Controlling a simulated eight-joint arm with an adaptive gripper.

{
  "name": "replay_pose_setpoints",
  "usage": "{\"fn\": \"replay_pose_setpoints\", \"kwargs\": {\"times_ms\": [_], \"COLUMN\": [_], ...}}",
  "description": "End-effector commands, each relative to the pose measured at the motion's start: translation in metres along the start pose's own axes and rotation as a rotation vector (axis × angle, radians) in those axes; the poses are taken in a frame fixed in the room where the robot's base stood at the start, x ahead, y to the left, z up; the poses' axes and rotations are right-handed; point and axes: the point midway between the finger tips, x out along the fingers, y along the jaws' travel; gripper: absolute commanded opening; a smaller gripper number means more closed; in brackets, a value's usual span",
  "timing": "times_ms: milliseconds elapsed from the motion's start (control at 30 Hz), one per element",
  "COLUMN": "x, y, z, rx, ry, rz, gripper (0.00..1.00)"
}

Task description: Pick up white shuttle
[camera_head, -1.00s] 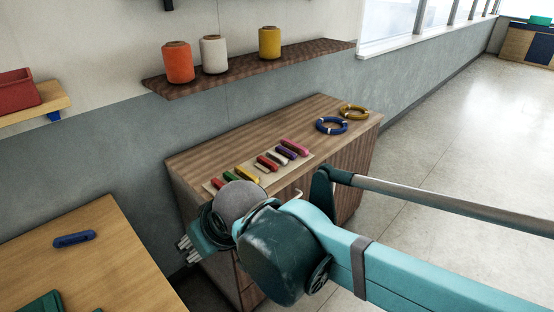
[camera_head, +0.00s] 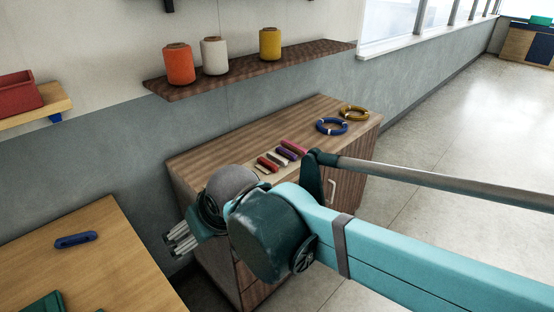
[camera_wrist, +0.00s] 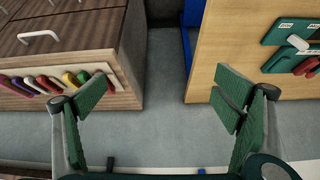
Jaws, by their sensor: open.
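The white shuttle (camera_head: 277,159) lies in a row of coloured shuttles on the wooden cabinet (camera_head: 225,148) in the head view, between a red one (camera_head: 267,163) and a purple one (camera_head: 287,153). My gripper (camera_head: 178,242) is at the cabinet's left front, over the gap beside the wooden table, and my wrist hides the row's left part. In the wrist view my gripper (camera_wrist: 163,90) is open and empty, with floor between its fingers.
A wooden table (camera_head: 110,245) with a blue shuttle (camera_head: 76,240) stands at the left. A blue ring (camera_head: 331,126) and a yellow ring (camera_head: 354,112) lie at the cabinet's far end. Above it, a wall shelf (camera_head: 245,70) holds several spools. A green tray (camera_wrist: 290,32) shows in the wrist view.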

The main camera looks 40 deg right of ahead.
Motion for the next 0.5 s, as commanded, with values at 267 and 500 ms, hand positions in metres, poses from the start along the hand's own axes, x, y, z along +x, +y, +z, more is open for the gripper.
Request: {"fn": "replay_pose_setpoints", "kwargs": {"times_ms": [267,500], "x": [0.002,0.009], "y": [0.028,0.055], "z": [-0.045,-0.080], "rx": [0.121,0.230], "ry": [-0.036,-0.064], "rz": [0.056,0.108], "gripper": [0.90,0.90]}}
